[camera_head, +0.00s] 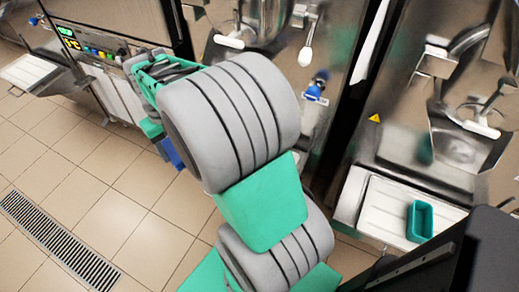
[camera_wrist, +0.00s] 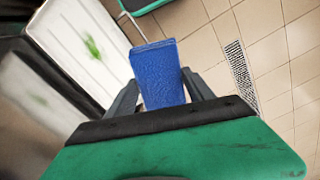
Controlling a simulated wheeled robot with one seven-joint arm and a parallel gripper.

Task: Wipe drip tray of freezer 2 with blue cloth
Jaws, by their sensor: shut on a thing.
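My gripper (camera_wrist: 160,88) is shut on a blue cloth (camera_wrist: 158,68), which stands out between the two fingers in the wrist view. In the head view a small part of the blue cloth (camera_head: 170,153) shows below my wrist; my arm hides the fingers. A white ribbed drip tray (camera_wrist: 82,35) lies up and left of the cloth in the wrist view, with a green smear (camera_wrist: 92,47) on it. The cloth appears apart from the tray surface. In the head view a white tray (camera_head: 116,96) sits left of my wrist, partly hidden. No freezer number is readable.
Steel freezers line the back. A control panel (camera_head: 90,45) is left of my arm. A right-hand white tray (camera_head: 385,205) holds a green container (camera_head: 420,221). Another tray (camera_head: 27,71) is far left. The tiled floor (camera_head: 75,190) with a drain grate (camera_head: 60,240) is clear.

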